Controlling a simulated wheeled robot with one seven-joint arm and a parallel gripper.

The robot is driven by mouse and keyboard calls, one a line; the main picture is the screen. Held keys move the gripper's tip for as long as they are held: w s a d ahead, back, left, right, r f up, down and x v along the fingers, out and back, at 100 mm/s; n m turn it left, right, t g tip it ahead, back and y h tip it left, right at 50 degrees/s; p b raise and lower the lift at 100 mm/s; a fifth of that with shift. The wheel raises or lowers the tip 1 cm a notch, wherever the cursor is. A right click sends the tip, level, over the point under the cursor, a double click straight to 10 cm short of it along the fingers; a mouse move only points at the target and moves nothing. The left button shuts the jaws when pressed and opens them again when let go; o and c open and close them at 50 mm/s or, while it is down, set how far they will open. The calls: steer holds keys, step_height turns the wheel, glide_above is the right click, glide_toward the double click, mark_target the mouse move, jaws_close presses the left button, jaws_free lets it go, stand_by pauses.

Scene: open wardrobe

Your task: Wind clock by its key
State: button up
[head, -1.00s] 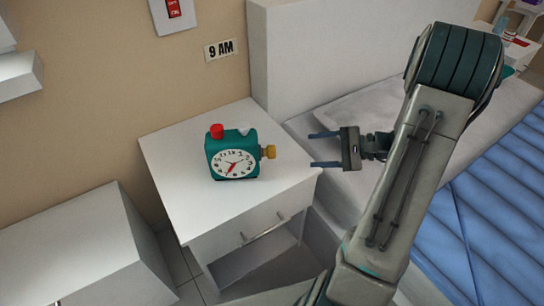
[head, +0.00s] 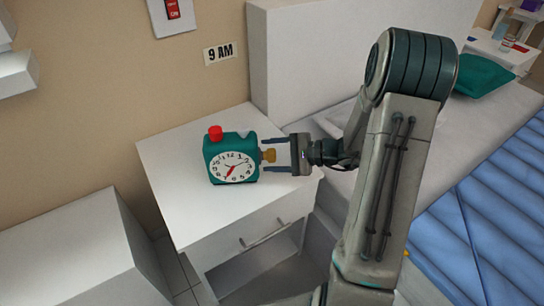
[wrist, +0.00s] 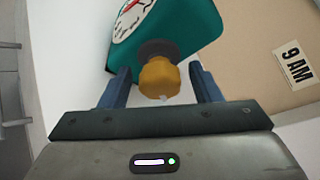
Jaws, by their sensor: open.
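A teal clock (head: 217,148) with a white round dial, red hand and red top button stands upright on the white bedside table (head: 185,205). Its yellow key (head: 269,156) sticks out of its right side. My gripper (head: 268,155) is at that side, open, with one finger on each side of the key. In the wrist view the key (wrist: 159,79) lies between the two blue fingers (wrist: 160,88), with a visible gap on both sides. The fingertips reach close to the clock body (wrist: 183,28); I cannot tell whether they touch it.
A sign reading 9 AM (head: 219,52) and a red switch (head: 172,9) are on the wall behind. A bed with a blue cover (head: 480,200) is at the right. A white cabinet (head: 75,250) stands at the lower left. The table top in front of the clock is clear.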

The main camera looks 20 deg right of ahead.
steer(key=c, duration=1)
steer(key=shift+r+p, duration=0.15)
steer(key=shift+p, duration=0.45)
steer(key=shift+r+m+g+p, duration=0.15)
steer(key=shift+m+g+p, duration=0.15)
steer(key=shift+m+p, duration=0.45)
steer(key=m+g+p, duration=0.1)
steer(key=m+p, duration=0.1)
steer(key=p, duration=0.3)
steer(key=shift+g, duration=0.4)
steer(key=m+g+p, duration=0.1)
steer(key=m+p, duration=0.2)
steer(key=p, duration=0.2)
steer(key=shift+g, duration=0.4)
steer(key=shift+w+f+m+g+p, duration=0.1)
steer(key=shift+f+m+g+p, duration=0.15)
steer(key=shift+m+g+p, duration=0.7)
steer(key=shift+t+p, duration=0.25)
steer(key=shift+p, duration=0.1)
